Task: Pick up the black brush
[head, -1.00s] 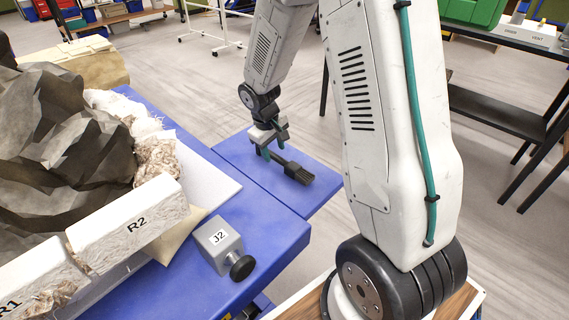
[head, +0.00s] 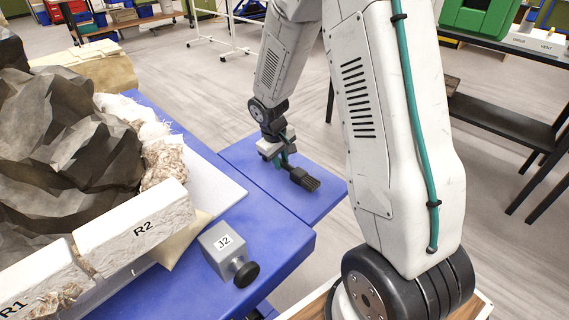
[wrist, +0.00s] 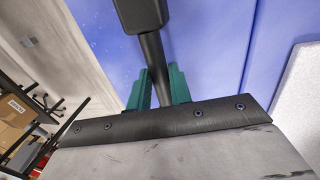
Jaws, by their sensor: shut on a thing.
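The black brush (head: 306,179) is at the blue side table, its dark bristle head pointing to the lower right in the head view. My gripper (head: 283,162) is shut on the brush's handle. In the wrist view, the brush's black handle (wrist: 151,55) runs between the two green fingers of my gripper (wrist: 160,90), with its wider head at the top edge. I cannot tell whether the brush touches the blue surface or hangs just above it. The far end of the handle is hidden by my gripper.
The blue table (head: 262,235) holds a grey block marked J2 (head: 224,248), white blocks marked R2 (head: 140,228) and R1, and a large dark rock (head: 65,130). The blue side leaf (head: 308,205) around the brush is clear. A dark shelf (head: 505,125) stands at right.

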